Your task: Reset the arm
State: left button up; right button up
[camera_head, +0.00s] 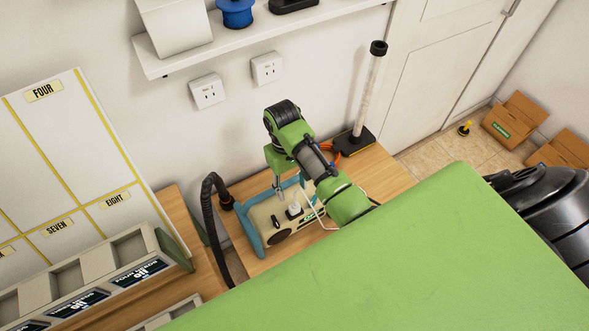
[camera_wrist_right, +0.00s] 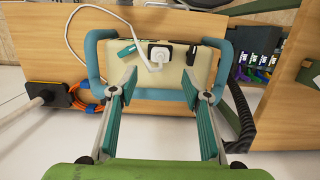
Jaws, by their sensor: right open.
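My right arm reaches over a wooden counter in the head view. My right gripper (camera_head: 280,186) is above a beige box with blue side handles (camera_head: 257,219), partly hidden by the arm. In the right wrist view, the two teal-lined fingers of the gripper (camera_wrist_right: 160,83) are wide apart with nothing between them. The box (camera_wrist_right: 172,78) lies beyond the fingertips, with a white plug (camera_wrist_right: 160,53) and cord on its face. My left gripper is not in view.
An upright pole on a black base (camera_head: 353,140) stands at the counter's back right, with an orange cable beside it. A black hose (camera_head: 208,205) rises left of the box. A shelf (camera_head: 260,33) hangs above. Cardboard boxes (camera_head: 516,118) sit on the floor at right.

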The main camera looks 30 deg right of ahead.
jog(key=s+a+r+n+t, duration=0.1)
jog(key=s+r+t, duration=0.25)
jog(key=s, duration=0.55)
jog(key=s+a+r+n+t, duration=0.15)
jog(key=s+r, duration=0.25)
jog(key=s, duration=0.6)
notch_tip(320, 180, down, 32)
jog(key=s+b, duration=0.1)
jog(key=b, duration=0.6)
jog(key=s+d+f+g+b, duration=0.1)
jog(key=s+f+b, duration=0.2)
jog(key=s+f, duration=0.6)
jog(key=s+d+f+g+b, duration=0.1)
jog(key=s+d+f+b, duration=0.1)
jog(key=s+f, duration=0.6)
notch_tip(320, 180, down, 7)
jog(key=shift+s+d+r+b, duration=0.2)
jog(key=shift+s+b, duration=0.15)
jog(key=shift+b, duration=0.15)
